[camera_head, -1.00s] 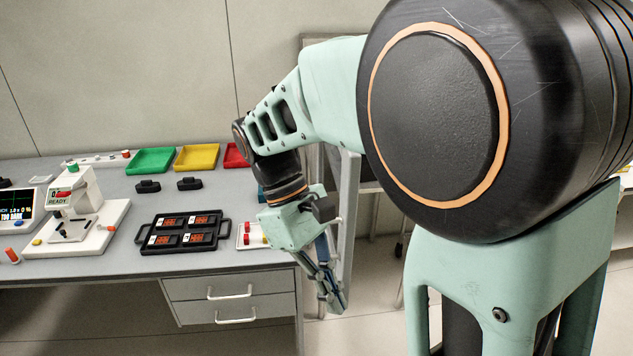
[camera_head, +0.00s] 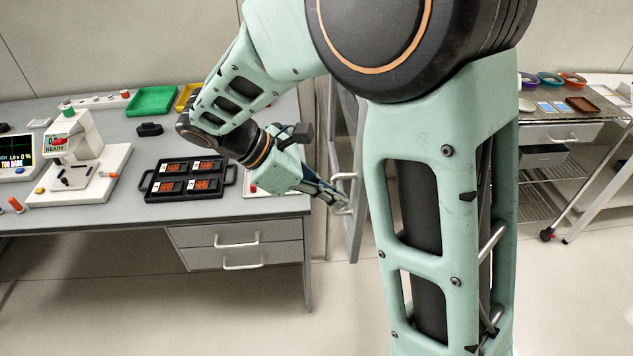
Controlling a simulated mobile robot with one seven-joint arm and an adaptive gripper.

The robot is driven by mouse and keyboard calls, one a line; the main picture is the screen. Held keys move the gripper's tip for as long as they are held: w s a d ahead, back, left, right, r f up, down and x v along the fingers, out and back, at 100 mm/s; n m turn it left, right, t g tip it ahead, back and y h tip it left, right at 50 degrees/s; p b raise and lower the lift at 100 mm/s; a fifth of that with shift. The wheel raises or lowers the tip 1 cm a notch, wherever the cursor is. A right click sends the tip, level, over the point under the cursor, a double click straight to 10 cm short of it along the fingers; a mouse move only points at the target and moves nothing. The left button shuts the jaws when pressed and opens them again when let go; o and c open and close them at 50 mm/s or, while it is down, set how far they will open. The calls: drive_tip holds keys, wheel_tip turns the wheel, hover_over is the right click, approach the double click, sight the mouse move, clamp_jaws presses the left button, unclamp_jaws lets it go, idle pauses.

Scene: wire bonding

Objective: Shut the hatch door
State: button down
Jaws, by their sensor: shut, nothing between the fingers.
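The hatch door (camera_head: 357,225) is a tall grey panel seen almost edge-on, just right of the bench. It stands open, swung out from the wall. A pale bar handle (camera_head: 343,176) shows on its left side. My arm covers part of the door and the hatch opening behind it. My gripper (camera_head: 342,206) points right and slightly down, with its dark fingers shut and empty. Its tips overlap the door's left face just below the handle; I cannot tell whether they touch it.
The grey bench (camera_head: 90,207) stands at left, with a black tray (camera_head: 232,176), a white bonding machine (camera_head: 82,165) and a green bin (camera_head: 152,101). A wire-shelf cart (camera_head: 555,125) stands at far right. The floor in front is clear.

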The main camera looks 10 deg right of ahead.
sight(358, 195)
drive_tip(key=shift+w+d+f+p, duration=0.1)
drive_tip(key=shift+d+f+p, duration=0.15)
drive_tip(key=shift+d, duration=1.05)
drive_tip(key=shift+w+d+f+p, duration=0.15)
drive_tip(key=shift+d+f, duration=0.1)
drive_tip(key=shift+d, duration=1)
drive_tip(key=shift+s, duration=0.1)
drive_tip(key=shift+d, duration=0.1)
